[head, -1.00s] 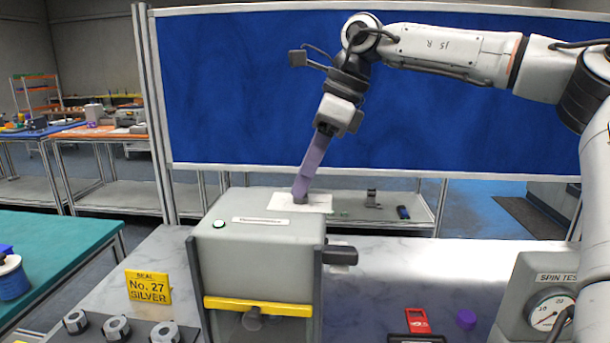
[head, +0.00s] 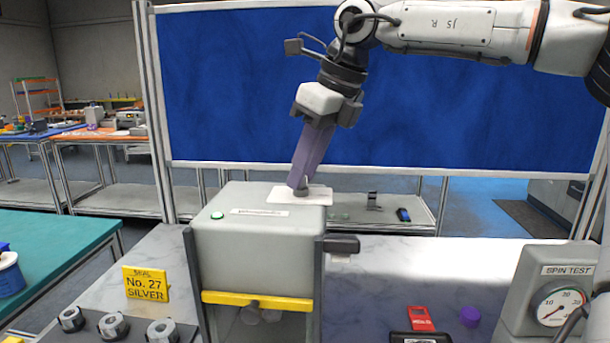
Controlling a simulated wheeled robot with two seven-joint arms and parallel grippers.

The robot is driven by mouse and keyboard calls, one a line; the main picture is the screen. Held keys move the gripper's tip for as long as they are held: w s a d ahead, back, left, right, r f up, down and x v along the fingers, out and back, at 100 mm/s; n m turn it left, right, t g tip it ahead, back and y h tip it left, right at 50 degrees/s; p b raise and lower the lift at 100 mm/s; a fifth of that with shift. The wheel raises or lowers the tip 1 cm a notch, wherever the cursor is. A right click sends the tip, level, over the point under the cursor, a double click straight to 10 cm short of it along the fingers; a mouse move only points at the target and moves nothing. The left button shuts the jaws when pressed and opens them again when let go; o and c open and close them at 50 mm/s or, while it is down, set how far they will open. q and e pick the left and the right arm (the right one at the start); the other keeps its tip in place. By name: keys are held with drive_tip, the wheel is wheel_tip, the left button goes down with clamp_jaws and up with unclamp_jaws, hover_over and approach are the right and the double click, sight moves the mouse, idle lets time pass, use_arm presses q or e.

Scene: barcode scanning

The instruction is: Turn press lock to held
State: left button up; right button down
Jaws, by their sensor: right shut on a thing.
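The grey press (head: 255,235) stands on the marble-topped bench, with a green button (head: 217,215) and a label on its top. A white plate (head: 318,197) lies on the top at the back right, with a small dark lock knob (head: 304,192) on it. My right gripper (head: 299,185) reaches down from above with its purple fingers tilted, and is shut on the knob. The fingers hide most of the knob, and I cannot read its setting. My left gripper is not in view.
A yellow bar (head: 257,301) crosses the press front, and a dark block (head: 342,244) sticks out on its right. A red device (head: 420,318), a purple cap (head: 470,316) and a spin-test gauge (head: 562,303) are right.

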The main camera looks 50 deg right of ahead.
drive_tip(key=m+h+b, duration=0.1)
drive_tip(key=m, duration=0.2)
drive_tip(key=shift+a+m+h, duration=0.1)
drive_tip(key=shift+m+h, duration=0.2)
drive_tip(key=shift+m, duration=0.1)
drive_tip(key=m+h+b, duration=0.1)
drive_tip(key=m, duration=0.1)
drive_tip(key=shift+a+m, duration=0.1)
drive_tip(key=shift+m, duration=0.2)
drive_tip(key=m+h, duration=0.1)
drive_tip(key=m, duration=0.1)
drive_tip(key=shift+w+a+r+m+g, duration=0.1)
drive_tip(key=shift+m+g, duration=0.2)
drive_tip(key=shift+m+g+h+p, duration=0.5)
drive_tip(key=shift+m+p, duration=0.2)
drive_tip(key=shift+m, duration=1.1)
drive_tip(key=c, duration=1.5)
unclamp_jaws()
drive_tip(key=shift+c, duration=0.2)
drive_tip(key=shift+a, duration=0.1)
